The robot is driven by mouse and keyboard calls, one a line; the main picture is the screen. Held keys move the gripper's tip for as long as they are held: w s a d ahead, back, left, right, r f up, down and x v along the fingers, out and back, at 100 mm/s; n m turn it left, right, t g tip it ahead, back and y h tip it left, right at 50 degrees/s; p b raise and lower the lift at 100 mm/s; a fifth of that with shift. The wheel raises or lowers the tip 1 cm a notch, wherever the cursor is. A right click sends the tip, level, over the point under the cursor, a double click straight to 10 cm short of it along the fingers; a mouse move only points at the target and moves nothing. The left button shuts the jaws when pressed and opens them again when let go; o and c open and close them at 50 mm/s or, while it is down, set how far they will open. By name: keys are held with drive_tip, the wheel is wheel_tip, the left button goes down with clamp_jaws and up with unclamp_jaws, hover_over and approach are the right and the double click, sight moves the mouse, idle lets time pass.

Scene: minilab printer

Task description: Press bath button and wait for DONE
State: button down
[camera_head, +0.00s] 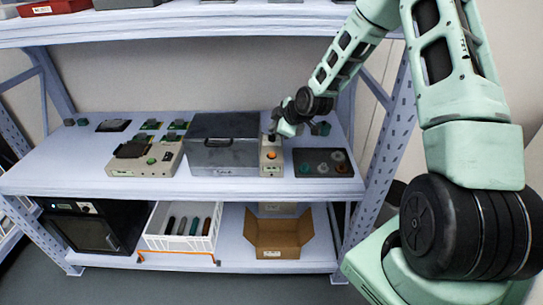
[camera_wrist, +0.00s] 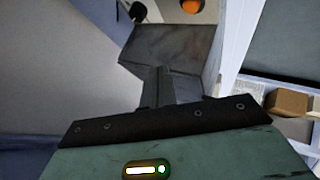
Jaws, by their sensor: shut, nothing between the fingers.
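The dark grey lidded bath box (camera_head: 223,140) stands on the middle shelf with its lid down. Beside it on the right is a narrow beige control unit (camera_head: 272,168) with an orange button (camera_head: 272,156) on its face. My gripper (camera_head: 272,134) is over the top of this unit, just above the orange button in the head view, and its fingers are together and empty. In the wrist view the dark fingers (camera_wrist: 168,55) point toward the top edge, where the orange button (camera_wrist: 191,6) and a black knob (camera_wrist: 138,11) show. I cannot tell whether the fingertips touch the unit.
A dark tray with round pieces (camera_head: 323,163) lies right of the unit. A beige device (camera_head: 145,163) with buttons stands left of the box. The lower shelf holds a white bin (camera_head: 158,238), an open cardboard box (camera_head: 278,240) and a black appliance (camera_head: 82,232). The upper shelf (camera_head: 200,27) hangs above.

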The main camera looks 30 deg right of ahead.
drive_tip(key=b, duration=0.5)
hover_over(274, 157)
wheel_tip(274, 157, down, 8)
drive_tip(key=shift+r, duration=0.2)
idle(1.5)
drive_tip(key=shift+f+b, duration=0.4)
drive_tip(key=shift+f+b, duration=0.4)
drive_tip(key=shift+f, duration=0.05)
idle(0.6)
idle(0.3)
drive_tip(key=shift+r+p, duration=0.6)
drive_tip(key=shift+r, duration=0.3)
wheel_tip(274, 157, up, 5)
drive_tip(key=p, duration=0.3)
